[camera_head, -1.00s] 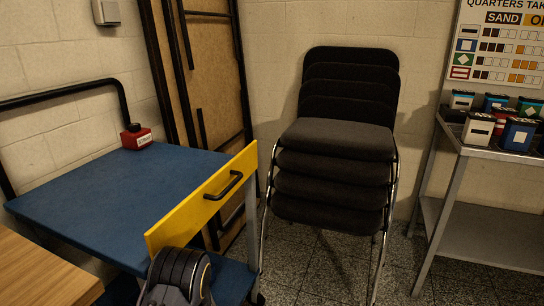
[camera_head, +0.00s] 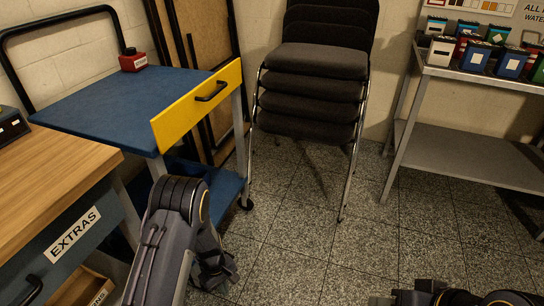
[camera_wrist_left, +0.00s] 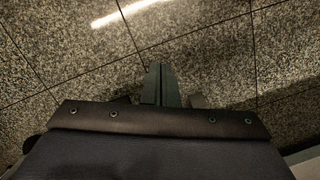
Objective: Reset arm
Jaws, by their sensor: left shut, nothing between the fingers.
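My left arm comes in at the lower left of the head view, bent downward. Its gripper (camera_head: 218,272) hangs low over the speckled floor, partly hidden behind the arm. In the left wrist view the two fingers (camera_wrist_left: 161,84) are together with nothing between them, and only floor tiles show beyond them. Part of my right arm shows at the bottom right edge of the head view; its gripper is out of the picture.
A blue trolley (camera_head: 100,100) with a yellow front panel (camera_head: 199,106) stands beyond my left arm. A wooden-topped desk (camera_head: 48,178) labelled EXTRAS is at left. Stacked chairs (camera_head: 318,62) and a metal rack (camera_head: 465,150) stand behind. The middle floor is clear.

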